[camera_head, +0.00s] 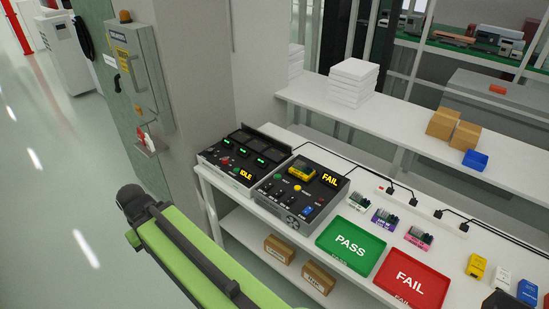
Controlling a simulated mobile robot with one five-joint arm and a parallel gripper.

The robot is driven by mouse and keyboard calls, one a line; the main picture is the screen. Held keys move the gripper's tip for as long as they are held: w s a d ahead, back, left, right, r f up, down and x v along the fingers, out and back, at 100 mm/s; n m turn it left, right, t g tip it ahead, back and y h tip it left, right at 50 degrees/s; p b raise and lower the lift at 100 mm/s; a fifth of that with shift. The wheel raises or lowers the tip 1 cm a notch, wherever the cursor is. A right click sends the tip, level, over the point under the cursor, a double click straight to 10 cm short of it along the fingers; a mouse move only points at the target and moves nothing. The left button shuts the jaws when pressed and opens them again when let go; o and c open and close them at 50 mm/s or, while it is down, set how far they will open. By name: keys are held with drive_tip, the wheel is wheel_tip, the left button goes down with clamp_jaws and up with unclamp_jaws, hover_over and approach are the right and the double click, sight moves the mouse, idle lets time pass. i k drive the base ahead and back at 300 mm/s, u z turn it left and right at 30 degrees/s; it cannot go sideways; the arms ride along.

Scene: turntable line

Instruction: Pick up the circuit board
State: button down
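Several small circuit boards lie in a row on the white workbench: a white one (358,202), a purple one (384,217) and a pink one (419,237). A yellow item (301,170) sits on the black test station (303,188) whose display reads FAIL; I cannot tell whether it is a board. My green arm link crosses the lower left, in front of the bench. My gripper cannot be made out in this view.
A second station (243,159) reads IDLE. A green PASS tray (350,246) and a red FAIL tray (411,280) lie on the bench's front. Black cables run behind the boards. Yellow, white and blue items stand at the right. Open floor lies left, past a grey pillar.

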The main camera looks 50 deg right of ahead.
sight(300, 169)
drive_tip(key=z, duration=1.6)
drive_tip(key=i, duration=0.75)
drive_tip(key=u, duration=1.9)
drive_tip(key=i, duration=0.35)
drive_tip(key=z, duration=0.2)
